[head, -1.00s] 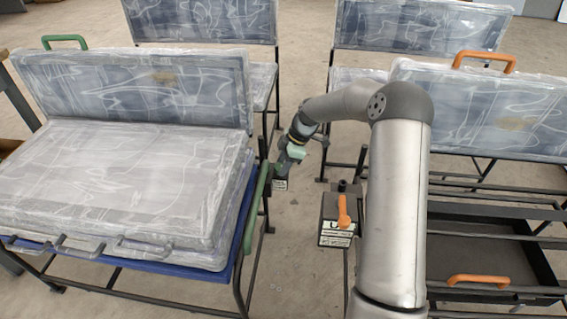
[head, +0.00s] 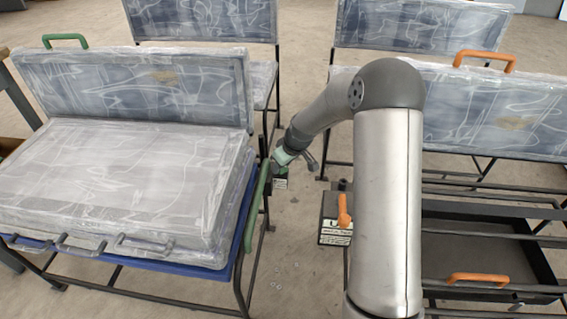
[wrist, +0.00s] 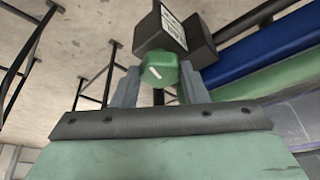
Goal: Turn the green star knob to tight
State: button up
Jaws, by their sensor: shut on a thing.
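The green star knob (wrist: 160,70) is between the two fingers of my gripper (wrist: 158,88) in the wrist view, against a dark box with a white label (wrist: 171,28). The knob has a short white mark on its face. My gripper is shut on the knob. In the head view my gripper (head: 281,158) is beside the right end of the left seat, above the white label (head: 280,184) of the dark box. There my wrist hides most of the knob. I cannot read the label's setting marks.
The left bench has a plastic-wrapped seat (head: 120,180), a blue pan (head: 160,268) and a green side handle (head: 257,205) close to my gripper. A dark box with an orange lever (head: 344,210) stands at the right bench. Bare floor (head: 285,265) lies between the benches.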

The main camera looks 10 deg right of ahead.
jog(key=shift+a+m+t+h+p, duration=0.1)
jog(key=shift+m+t+h+p, duration=0.4)
jog(key=shift+m, duration=1.4)
jog(key=shift+h, duration=0.3)
jog(key=o, duration=1)
jog(key=shift+c, duration=0.2)
jog(key=shift+a+g, duration=0.15)
jog(key=shift+g, duration=0.15)
jog(key=shift+s, duration=0.1)
